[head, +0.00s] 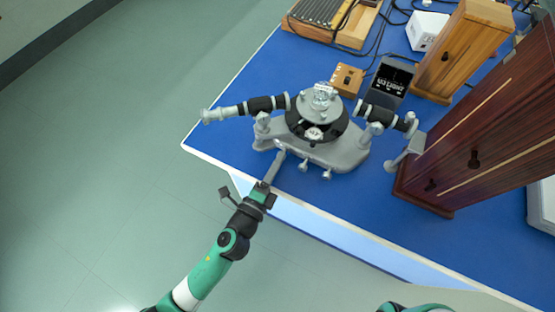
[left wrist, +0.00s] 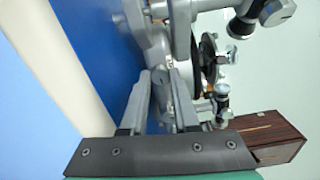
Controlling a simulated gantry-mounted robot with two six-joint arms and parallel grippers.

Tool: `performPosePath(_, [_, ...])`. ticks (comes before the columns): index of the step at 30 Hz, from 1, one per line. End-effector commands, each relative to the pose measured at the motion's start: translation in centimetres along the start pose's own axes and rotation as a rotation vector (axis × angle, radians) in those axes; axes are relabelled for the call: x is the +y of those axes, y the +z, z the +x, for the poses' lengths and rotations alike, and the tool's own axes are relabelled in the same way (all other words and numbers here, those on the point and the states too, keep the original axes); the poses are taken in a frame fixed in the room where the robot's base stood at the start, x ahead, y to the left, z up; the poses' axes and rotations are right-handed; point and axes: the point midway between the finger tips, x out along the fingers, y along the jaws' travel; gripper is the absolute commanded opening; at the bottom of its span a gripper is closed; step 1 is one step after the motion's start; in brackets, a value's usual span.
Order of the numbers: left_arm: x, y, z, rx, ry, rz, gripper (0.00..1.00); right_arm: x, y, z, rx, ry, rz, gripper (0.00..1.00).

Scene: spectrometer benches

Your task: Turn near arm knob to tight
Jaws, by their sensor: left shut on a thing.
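The grey spectrometer (head: 335,152) stands near the front edge of the blue bench, with a black and silver round table on top and a tube at each side. Small knobs stick out of its near side; two of them, a middle knob (head: 303,164) and a right knob (head: 327,174), show clear of my gripper. My left gripper (head: 279,152) reaches in from the front and is shut on the leftmost near knob, which its fingers mostly hide. In the left wrist view the two fingers (left wrist: 161,80) point at the grey base, with the knob between them. My right gripper is out of view.
A dark wooden box (head: 480,145) stands right of the spectrometer. A small wooden box (head: 347,80) and a black display unit (head: 391,80) sit behind it. A light wooden box (head: 462,50) and cables lie farther back.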

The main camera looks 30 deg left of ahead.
Motion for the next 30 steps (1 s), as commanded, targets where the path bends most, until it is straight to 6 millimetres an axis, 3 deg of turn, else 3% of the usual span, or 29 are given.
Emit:
performPosePath(9, [-0.03,-0.01,0.01,0.000,0.000,0.136,0.00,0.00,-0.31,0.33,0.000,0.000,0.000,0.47])
performPosePath(26, [-0.01,0.00,0.01,0.000,-0.001,0.165,0.00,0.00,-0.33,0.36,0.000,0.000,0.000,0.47])
performPosePath(27, [-0.01,0.00,0.01,0.000,-0.001,0.165,0.36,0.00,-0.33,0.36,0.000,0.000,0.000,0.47])
performPosePath(30, [-0.01,0.00,0.01,0.000,-0.001,0.165,0.54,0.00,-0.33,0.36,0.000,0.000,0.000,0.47])
